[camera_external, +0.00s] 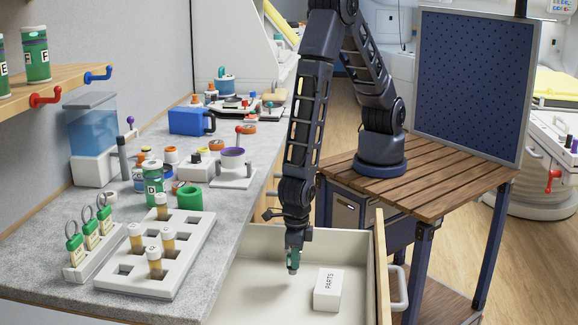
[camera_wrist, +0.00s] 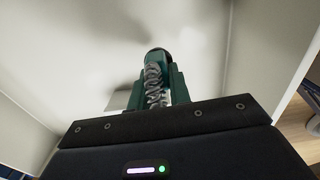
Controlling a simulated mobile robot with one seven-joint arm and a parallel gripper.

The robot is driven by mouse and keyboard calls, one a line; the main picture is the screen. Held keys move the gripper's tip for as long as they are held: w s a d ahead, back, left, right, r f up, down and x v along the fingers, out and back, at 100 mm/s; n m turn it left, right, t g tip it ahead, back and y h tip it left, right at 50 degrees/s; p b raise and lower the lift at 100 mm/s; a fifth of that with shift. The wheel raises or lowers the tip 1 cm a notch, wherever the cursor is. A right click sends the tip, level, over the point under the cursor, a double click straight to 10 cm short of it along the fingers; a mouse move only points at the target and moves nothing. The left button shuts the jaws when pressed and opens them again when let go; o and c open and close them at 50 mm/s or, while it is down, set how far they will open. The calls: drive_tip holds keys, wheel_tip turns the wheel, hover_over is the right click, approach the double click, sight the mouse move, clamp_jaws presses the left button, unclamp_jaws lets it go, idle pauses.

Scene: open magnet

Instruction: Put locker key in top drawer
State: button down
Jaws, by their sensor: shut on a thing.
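My gripper (camera_external: 293,262) points down inside the open top drawer (camera_external: 262,295), above its pale floor. The key hangs inside the drawer walls. I cannot tell whether its lower end touches the drawer floor.
A white box marked PARTS (camera_external: 328,290) lies in the drawer to the right of my gripper. On the counter at left stand a rack of green-tagged keys (camera_external: 90,245) and a white tray of vials (camera_external: 160,260). The drawer floor left of the box is clear.

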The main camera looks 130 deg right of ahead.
drive_tip(key=shift+f, duration=1.6)
drive_tip(key=shift+f, duration=0.15)
drive_tip(key=c, duration=1.3)
unclamp_jaws()
